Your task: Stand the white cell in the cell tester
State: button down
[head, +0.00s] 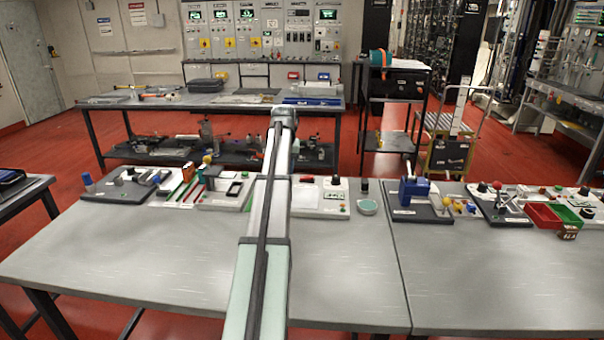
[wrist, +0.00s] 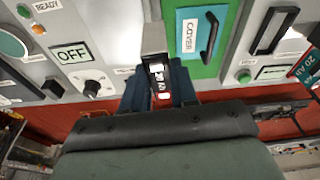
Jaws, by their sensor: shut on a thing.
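In the wrist view, my gripper (wrist: 160,98) has its dark blue fingers shut on a small piece (wrist: 159,75) with a white and dark printed face and a red mark. I take it for the white cell; most of it is hidden between the fingers, so I cannot tell its full shape or whether it touches anything below. A grey block (wrist: 154,38) shows just beyond it. In the head view my arm hides the gripper and the cell. I cannot tell for sure which device is the cell tester.
In the head view, devices line the bench's back edge; the bench front (head: 150,270) is clear.

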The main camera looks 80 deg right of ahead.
jog(key=w+d+r, duration=0.1)
jog(key=w+r, duration=0.1)
jog(key=w, duration=0.8)
jog(key=w+d+r+m, duration=0.1)
jog(key=w+r, duration=0.1)
jog(key=w, duration=0.8)
jog(key=shift+w, duration=0.15)
jog(key=shift+d, duration=0.1)
jog(key=shift+f, duration=0.1)
jog(key=shift+a+x, duration=0.3)
jog(key=shift+x, duration=1.1)
jog(key=shift+a+x, duration=0.3)
jog(key=shift+x, duration=1.05)
jog(key=shift+a+x, duration=0.25)
jog(key=shift+x, duration=1.15)
jog(key=shift+f, duration=0.4)
jog(key=c, duration=0.8)
grip_release()
